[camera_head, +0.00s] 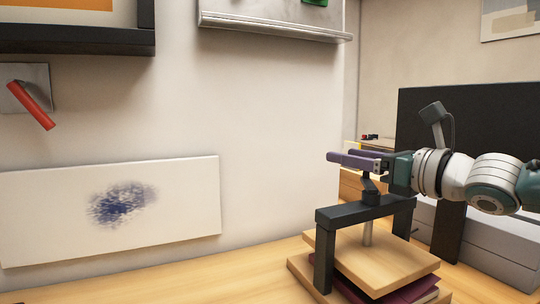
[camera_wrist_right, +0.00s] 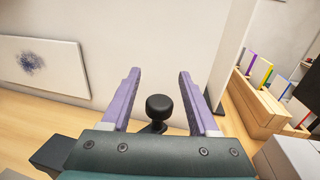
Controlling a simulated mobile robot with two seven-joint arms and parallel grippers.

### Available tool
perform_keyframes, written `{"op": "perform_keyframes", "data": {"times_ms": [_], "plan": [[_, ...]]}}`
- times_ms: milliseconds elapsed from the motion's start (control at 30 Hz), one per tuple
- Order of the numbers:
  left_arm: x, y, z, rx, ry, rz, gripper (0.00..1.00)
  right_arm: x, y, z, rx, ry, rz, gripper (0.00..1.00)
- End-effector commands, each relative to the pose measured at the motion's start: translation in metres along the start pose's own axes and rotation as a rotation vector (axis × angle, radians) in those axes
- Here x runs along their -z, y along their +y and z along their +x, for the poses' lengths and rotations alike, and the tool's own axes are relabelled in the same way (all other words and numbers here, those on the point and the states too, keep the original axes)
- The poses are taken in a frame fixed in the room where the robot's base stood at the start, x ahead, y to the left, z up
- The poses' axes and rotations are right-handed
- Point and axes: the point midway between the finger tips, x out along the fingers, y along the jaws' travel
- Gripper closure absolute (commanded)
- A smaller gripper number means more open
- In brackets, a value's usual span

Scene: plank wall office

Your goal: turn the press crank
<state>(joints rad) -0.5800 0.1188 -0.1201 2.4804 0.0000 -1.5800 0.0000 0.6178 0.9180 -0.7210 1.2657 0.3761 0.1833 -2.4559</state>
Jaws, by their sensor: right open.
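The press (camera_head: 322,250) stands on the wooden desk at the lower right of the head view. It has a black frame, pale wooden plates and a metal screw. Its black crank (camera_head: 370,190) sits on top of the frame. My right gripper (camera_head: 332,157) comes in from the right, level above the crank, with purple fingers open. In the right wrist view the round black crank knob (camera_wrist_right: 160,105) shows between the two spread fingers, apart from both. In the head view the fingers hide the knob. My left gripper is not in view.
A dark red sheet or book (camera_head: 415,290) lies between the press plates. A white canvas with a blue blot (camera_head: 60,210) leans on the wall at left. A dark panel (camera_head: 460,110) and grey boxes (camera_head: 485,250) stand behind my right arm. The desk left of the press is clear.

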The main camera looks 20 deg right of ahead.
Motion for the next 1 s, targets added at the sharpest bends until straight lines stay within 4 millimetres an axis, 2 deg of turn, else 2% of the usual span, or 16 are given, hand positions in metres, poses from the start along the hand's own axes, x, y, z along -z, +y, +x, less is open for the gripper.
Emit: {"op": "perform_keyframes", "data": {"times_ms": [67, 600, 1000], "plan": [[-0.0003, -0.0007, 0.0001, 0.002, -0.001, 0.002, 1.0, 0.0, 0.0002, -0.0001, 0.0, 0.0, 0.0, 0.39], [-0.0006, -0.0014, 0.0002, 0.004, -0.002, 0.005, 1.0, -0.0001, 0.0002, -0.0002, 0.0, 0.0, 0.001, 1.0], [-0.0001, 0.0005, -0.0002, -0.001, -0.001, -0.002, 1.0, -0.0004, 0.0013, 0.0002, 0.004, -0.002, 0.002, 1.0]]}}
